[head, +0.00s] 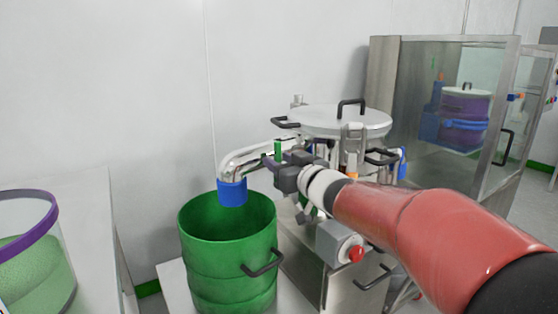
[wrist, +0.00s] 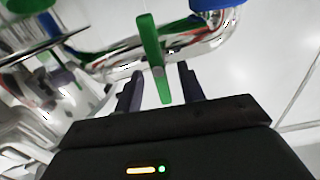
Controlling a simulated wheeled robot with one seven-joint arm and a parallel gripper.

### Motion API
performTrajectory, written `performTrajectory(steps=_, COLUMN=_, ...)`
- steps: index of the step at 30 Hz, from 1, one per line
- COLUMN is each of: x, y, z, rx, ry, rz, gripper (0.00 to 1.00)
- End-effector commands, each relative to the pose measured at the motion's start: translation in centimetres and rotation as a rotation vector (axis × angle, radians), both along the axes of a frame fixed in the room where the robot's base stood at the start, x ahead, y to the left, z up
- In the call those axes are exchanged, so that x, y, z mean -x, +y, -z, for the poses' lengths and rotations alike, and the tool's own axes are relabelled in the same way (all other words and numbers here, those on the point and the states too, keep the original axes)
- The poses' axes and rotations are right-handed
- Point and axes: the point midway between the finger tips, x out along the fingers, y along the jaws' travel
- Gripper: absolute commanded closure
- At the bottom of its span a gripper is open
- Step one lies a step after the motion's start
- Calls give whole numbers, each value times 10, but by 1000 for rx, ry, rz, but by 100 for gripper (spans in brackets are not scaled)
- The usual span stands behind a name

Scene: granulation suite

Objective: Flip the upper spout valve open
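The upper spout valve is a green lever on a polished curved spout pipe. The lever (wrist: 151,55) stands up from the pipe in the wrist view and also shows in the head view (head: 278,148). The spout (head: 238,160) bends down to a blue collar (head: 232,192) above a green drum. My gripper (wrist: 160,85) is open, with one dark finger on each side of the lever's lower end in the picture. I cannot tell whether either finger touches it. In the head view my gripper (head: 276,163) is just below the lever, and my wrist hides part of the pipe.
The green drum (head: 228,265) stands under the spout. A steel vessel with a lid (head: 340,122) stands behind my arm. A glass-fronted cabinet (head: 455,110) is at the right. A clear bin with a purple rim (head: 30,225) is at the far left. The wall side is free.

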Motion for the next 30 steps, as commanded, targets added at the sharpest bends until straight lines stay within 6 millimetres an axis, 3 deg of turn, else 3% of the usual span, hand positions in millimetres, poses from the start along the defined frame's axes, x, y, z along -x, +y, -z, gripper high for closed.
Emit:
performTrajectory(steps=4, x=-11, y=8, z=0, rx=-1, ry=-1, rz=-1, gripper=61)
performTrajectory(steps=13, x=-14, y=10, z=0, rx=0, ry=0, rz=1, gripper=61)
performTrajectory(steps=23, x=-14, y=10, z=0, rx=0, ry=0, rz=1, gripper=100)
performTrajectory(steps=30, x=-14, y=10, z=0, rx=13, ry=-9, rz=1, gripper=100)
